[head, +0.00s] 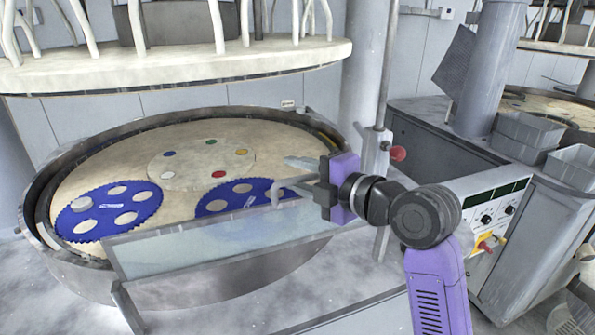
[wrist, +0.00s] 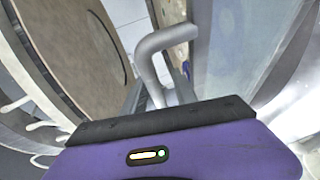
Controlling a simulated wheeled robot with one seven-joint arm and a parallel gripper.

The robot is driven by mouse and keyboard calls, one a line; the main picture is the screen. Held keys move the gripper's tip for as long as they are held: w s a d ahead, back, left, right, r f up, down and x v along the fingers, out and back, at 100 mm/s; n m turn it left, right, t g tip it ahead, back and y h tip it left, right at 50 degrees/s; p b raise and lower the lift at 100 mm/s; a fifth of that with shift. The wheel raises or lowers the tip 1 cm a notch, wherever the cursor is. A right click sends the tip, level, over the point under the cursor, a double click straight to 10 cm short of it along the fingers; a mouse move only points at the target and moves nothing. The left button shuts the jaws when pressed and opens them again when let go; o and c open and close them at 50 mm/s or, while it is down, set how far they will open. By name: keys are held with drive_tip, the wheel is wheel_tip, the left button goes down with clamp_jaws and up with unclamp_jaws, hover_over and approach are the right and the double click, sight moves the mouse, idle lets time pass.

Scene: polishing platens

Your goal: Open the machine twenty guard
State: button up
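The guard (head: 215,248) is a clear, pale panel in a grey frame along the front of the round platen basin. It stands tilted, with its upper edge near the platen's height. A grey bent handle (head: 283,189) rises at its upper edge; in the wrist view the handle (wrist: 163,52) fills the middle, and the guard's clear panel (wrist: 240,45) lies to its right. My gripper (head: 297,174) is at the handle, its fingers apart in the head view. Whether the handle lies between the fingers or touches them, I cannot tell. No number twenty is readable.
Blue toothed carriers (head: 110,209) lie on the beige platen (head: 150,140). A thick round upper plate (head: 180,68) hangs above. A post with a red knob (head: 398,153) stands behind my wrist. A control panel (head: 490,215) and grey bins (head: 523,130) are at the right.

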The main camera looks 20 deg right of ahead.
clamp_jaws()
idle(1.4)
